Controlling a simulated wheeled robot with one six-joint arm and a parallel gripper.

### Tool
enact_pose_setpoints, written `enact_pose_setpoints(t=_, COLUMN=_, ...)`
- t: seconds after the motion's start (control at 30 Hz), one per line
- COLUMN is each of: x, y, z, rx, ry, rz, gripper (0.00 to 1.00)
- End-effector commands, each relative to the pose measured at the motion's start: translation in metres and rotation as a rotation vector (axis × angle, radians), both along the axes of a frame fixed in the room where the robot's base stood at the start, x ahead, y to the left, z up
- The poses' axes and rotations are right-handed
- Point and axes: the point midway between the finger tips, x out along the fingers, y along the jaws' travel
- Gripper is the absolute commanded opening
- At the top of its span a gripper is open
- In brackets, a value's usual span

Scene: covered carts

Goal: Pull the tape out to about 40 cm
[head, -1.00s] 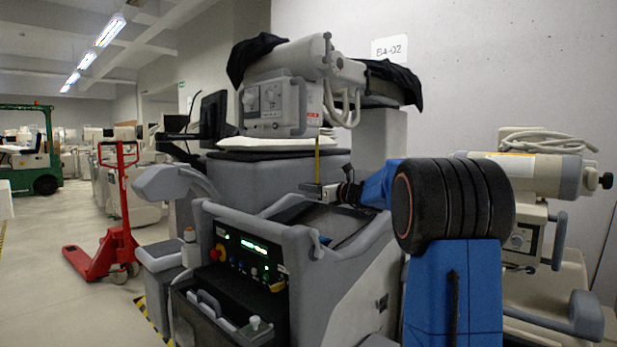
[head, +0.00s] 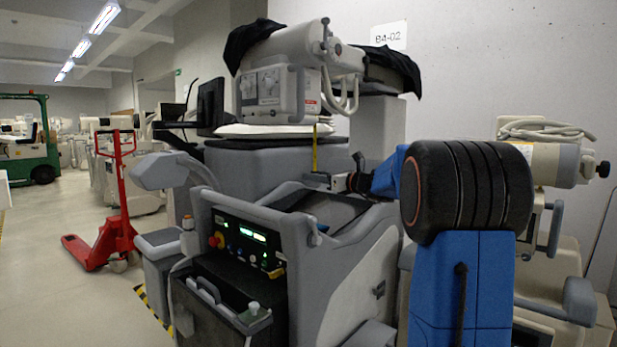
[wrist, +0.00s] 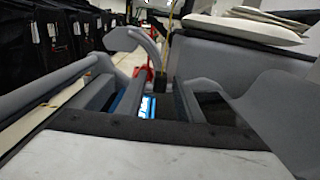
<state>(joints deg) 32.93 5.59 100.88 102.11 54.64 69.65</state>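The tape (head: 315,149) is a thin yellow strip. In the head view it runs straight up and down between the underside of the machine's grey-white head (head: 283,93) and my gripper (head: 318,179). My gripper lies at the lower visible end of the strip, above the grey cart, and looks shut on it; the fingertips are small there. In the wrist view a yellow strip (wrist: 169,20) comes down from the top edge to a dark part near the middle. The very end of the tape is hidden.
The cart's control panel (head: 244,238) with lit displays stands below and left of my gripper. A grey covered base (head: 265,172) is behind it. A second machine (head: 556,158) stands at right. A red pallet jack (head: 105,240) and open floor lie at left.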

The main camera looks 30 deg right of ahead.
Motion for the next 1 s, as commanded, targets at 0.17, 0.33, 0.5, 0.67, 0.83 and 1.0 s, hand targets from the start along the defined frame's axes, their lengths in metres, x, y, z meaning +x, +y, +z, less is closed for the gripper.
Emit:
enact_pose_setpoints(t=0.17, x=-0.035, y=-0.014, z=0.0, rx=0.0, ry=0.0, rz=-0.004, gripper=0.33)
enact_pose_setpoints(t=0.33, x=-0.067, y=-0.025, z=0.0, rx=0.0, ry=0.0, rz=-0.003, gripper=0.33)
enact_pose_setpoints(t=0.5, x=-0.096, y=-0.036, z=0.0, rx=0.0, ry=0.001, rz=-0.004, gripper=0.33)
enact_pose_setpoints(t=0.67, x=-0.114, y=-0.042, z=0.0, rx=0.0, ry=0.0, rz=-0.003, gripper=0.33)
enact_pose_setpoints(t=0.83, x=-0.123, y=-0.045, z=0.0, rx=0.0, ry=0.0, rz=-0.001, gripper=0.33)
enact_pose_setpoints(t=1.0, x=-0.124, y=-0.045, z=-0.001, rx=0.0, ry=0.001, rz=0.0, gripper=0.33)
